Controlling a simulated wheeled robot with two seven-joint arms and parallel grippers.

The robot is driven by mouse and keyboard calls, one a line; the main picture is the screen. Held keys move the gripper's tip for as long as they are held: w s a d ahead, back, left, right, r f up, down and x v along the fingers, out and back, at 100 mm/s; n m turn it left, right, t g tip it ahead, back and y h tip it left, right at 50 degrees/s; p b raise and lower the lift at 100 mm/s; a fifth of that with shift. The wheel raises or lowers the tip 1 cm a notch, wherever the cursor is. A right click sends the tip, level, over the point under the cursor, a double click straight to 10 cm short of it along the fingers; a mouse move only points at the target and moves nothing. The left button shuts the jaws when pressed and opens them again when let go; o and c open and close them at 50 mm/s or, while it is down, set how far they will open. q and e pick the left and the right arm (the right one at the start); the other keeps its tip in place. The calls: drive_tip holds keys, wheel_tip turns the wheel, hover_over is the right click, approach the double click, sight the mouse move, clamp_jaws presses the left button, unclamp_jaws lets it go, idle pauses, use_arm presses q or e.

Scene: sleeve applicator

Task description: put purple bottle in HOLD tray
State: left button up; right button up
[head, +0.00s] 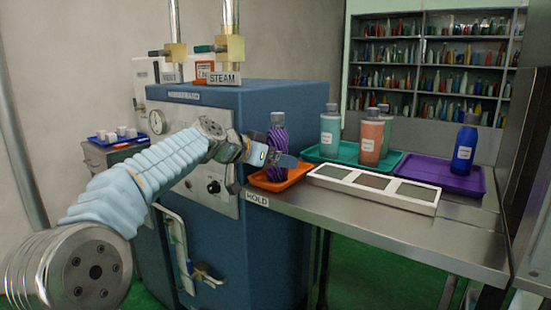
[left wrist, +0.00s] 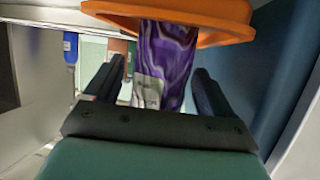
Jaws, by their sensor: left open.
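The purple bottle (head: 270,139) has a swirled purple pattern and a grey cap. It stands upright in the orange tray (head: 285,182), beside the HOLD label (head: 257,199) on the counter edge. My left gripper (head: 279,159) reaches in from the left and partly hides the bottle. In the left wrist view, which is upside down, the bottle (left wrist: 166,60) stands between the two open fingers (left wrist: 157,88), with gaps at both sides. The orange tray (left wrist: 190,22) shows at its base. My right gripper is not in view.
A teal tray (head: 397,160) holds several teal and orange bottles. A purple tray (head: 425,177) holds a blue bottle (head: 465,146). A white panelled holder (head: 330,182) lies in front. The blue steam machine (head: 250,100) stands close behind my left arm. The right front counter is bare.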

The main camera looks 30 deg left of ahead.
use_arm(q)
drive_tip(key=shift+r, duration=0.2)
drive_tip(key=shift+s+a, duration=0.1)
drive_tip(key=shift+s, duration=0.25)
drive_tip(key=b+v, duration=0.1)
drive_tip(key=v, duration=1)
drive_tip(key=shift+s+r, duration=0.1)
